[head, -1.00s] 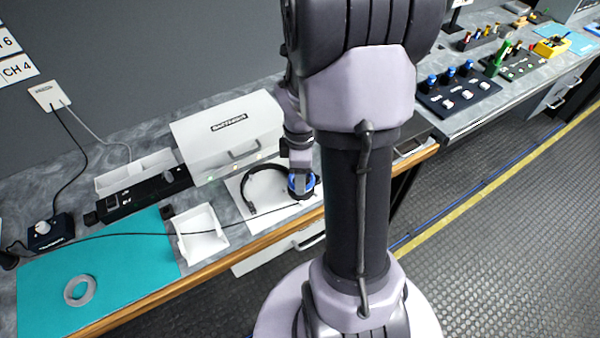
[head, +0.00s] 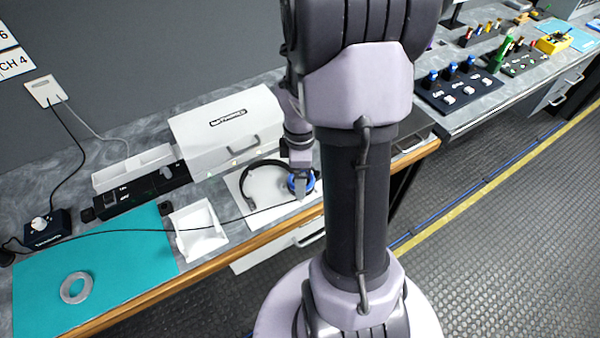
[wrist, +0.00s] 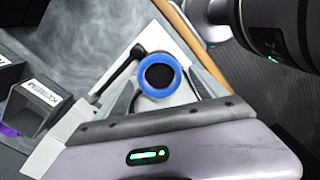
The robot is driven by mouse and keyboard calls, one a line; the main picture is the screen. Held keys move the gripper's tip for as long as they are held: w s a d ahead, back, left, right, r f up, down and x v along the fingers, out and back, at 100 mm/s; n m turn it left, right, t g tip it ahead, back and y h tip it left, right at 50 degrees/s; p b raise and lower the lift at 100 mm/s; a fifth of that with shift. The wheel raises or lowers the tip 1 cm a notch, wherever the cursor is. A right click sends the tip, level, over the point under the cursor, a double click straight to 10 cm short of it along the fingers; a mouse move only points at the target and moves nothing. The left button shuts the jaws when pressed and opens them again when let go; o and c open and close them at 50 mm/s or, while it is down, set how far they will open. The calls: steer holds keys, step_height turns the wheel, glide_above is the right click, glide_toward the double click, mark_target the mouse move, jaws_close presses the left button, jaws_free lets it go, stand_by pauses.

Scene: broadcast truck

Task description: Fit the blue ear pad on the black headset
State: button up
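The black headset (head: 245,182) lies on a white mat (head: 263,217), its band curving away from my gripper. The blue ear pad (head: 311,183) is at the headset's right end; in the wrist view it is a blue ring (wrist: 142,75) with a black centre. The headset band (wrist: 112,78) shows left of the ring there. My gripper (head: 300,187) points down at the pad, a grey finger in front of it. Whether the fingers grip the pad is unclear, and I cannot tell whether the pad is seated on the ear cup.
A white case (head: 228,125) stands behind the mat. A white tray (head: 200,232) is to the left, and a teal mat (head: 120,265) holds a grey ring (head: 76,288). A thin black cable crosses the bench. The wooden front edge is close by.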

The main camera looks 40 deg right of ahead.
steer(key=shift+r, duration=0.1)
step_height(320, 180, up, 17)
steer(key=p, duration=0.7)
steer(key=shift+p, duration=0.3)
steer(key=shift+r, duration=0.1)
